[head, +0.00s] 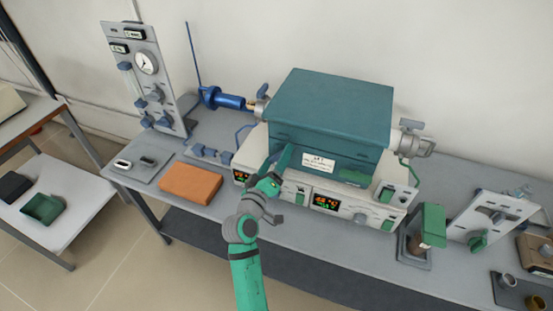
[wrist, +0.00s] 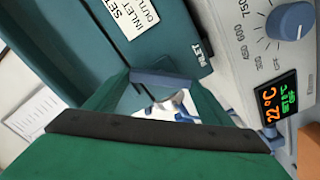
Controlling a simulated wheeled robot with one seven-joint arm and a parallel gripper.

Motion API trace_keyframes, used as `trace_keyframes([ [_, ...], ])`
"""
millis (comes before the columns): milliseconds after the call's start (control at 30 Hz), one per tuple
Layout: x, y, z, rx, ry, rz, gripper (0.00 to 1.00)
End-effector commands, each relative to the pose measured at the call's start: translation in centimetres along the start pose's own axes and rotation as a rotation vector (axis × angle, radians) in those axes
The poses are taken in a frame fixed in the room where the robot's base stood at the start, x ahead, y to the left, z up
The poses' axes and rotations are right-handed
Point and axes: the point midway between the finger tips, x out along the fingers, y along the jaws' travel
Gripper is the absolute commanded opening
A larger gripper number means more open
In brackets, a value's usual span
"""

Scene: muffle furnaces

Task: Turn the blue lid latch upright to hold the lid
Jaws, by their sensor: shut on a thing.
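The blue lid latch (wrist: 160,78) shows in the wrist view as a short blue-grey bar between my fingertips, against the front of the teal furnace (head: 335,105). My gripper (head: 277,160) is at the furnace's front left in the head view, and its green fingers (wrist: 163,82) are shut on the latch. The lid (head: 330,95) looks closed. In the head view my fingers hide the latch, and I cannot tell exactly how far it is turned.
A control panel with a blue knob (wrist: 290,21) and lit display (wrist: 275,105) lies close beside my gripper. An orange block (head: 191,183) sits on the bench to the left. A green-topped stand (head: 432,225) is to the right.

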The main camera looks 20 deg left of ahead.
Motion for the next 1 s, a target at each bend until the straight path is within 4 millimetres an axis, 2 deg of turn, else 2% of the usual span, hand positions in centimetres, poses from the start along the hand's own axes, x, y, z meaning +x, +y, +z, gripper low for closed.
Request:
trace_keyframes([
  [500,-0.05,-0.26,-0.01,-0.464,0.001,-0.001,0.53],
  [700,-0.05,-0.33,0.02,-0.589,0.002,-0.001,0.53],
  [1000,-0.05,-0.39,0.04,-0.687,0.002,-0.001,0.53],
])
